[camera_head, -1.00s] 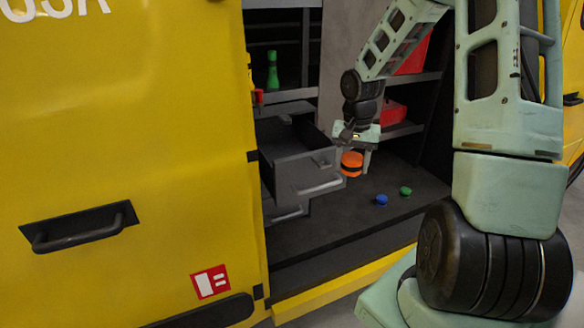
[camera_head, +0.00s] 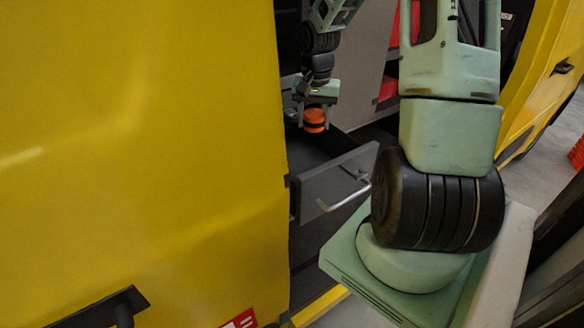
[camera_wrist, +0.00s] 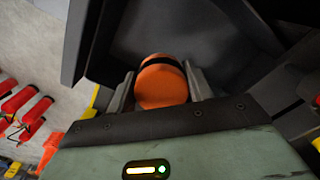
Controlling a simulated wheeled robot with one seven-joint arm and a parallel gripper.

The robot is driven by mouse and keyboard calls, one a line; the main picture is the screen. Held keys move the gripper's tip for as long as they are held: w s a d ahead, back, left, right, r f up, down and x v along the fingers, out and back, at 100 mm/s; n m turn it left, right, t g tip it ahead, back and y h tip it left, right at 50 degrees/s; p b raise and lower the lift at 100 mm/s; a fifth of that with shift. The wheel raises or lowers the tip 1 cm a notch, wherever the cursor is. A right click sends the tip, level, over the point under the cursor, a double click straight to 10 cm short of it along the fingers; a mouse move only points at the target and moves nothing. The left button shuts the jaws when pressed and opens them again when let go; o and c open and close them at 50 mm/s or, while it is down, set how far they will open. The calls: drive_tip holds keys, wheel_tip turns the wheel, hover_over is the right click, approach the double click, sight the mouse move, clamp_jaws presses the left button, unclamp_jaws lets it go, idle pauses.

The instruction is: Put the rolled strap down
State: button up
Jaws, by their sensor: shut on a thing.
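The rolled strap, an orange roll with a black band, hangs in my gripper in the head view (camera_head: 314,122). It also shows in the wrist view (camera_wrist: 162,87), between the two grey fingers. My gripper (camera_head: 312,112) is shut on it, fingers pointing down. An open grey drawer with a pale bar handle shows its front (camera_head: 328,192) below the strap in the head view. The wrist view shows dark grey surfaces beyond the strap. I cannot tell whether the strap is straight above the drawer's inside.
The yellow vehicle side panel (camera_head: 140,150) fills the left of the head view, beside the open bay. Red items (camera_head: 388,88) sit on shelves behind my arm. Red extinguishers (camera_wrist: 25,103) show at the left of the wrist view. Grey floor (camera_head: 545,150) is at the right.

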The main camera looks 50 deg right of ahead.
drive_tip(key=shift+w+f, duration=0.15)
drive_tip(key=shift+w, duration=0.2)
drive_tip(key=shift+w+a+f+p, duration=0.1)
drive_tip(key=shift+a+f+p, duration=0.4)
drive_tip(key=shift+f, duration=2.45)
drive_tip(key=shift+w+a+f+p, duration=0.1)
drive_tip(key=shift+a+f+p, duration=0.4)
drive_tip(key=shift+f, duration=2.45)
drive_tip(key=shift+a+f+p, duration=0.25)
drive_tip(key=shift+a+f, duration=0.5)
drive_tip(key=shift+f, duration=2.2)
drive_tip(key=shift+f, duration=0.2)
drive_tip(key=o, duration=1.2)
drive_tip(key=shift+r, duration=0.15)
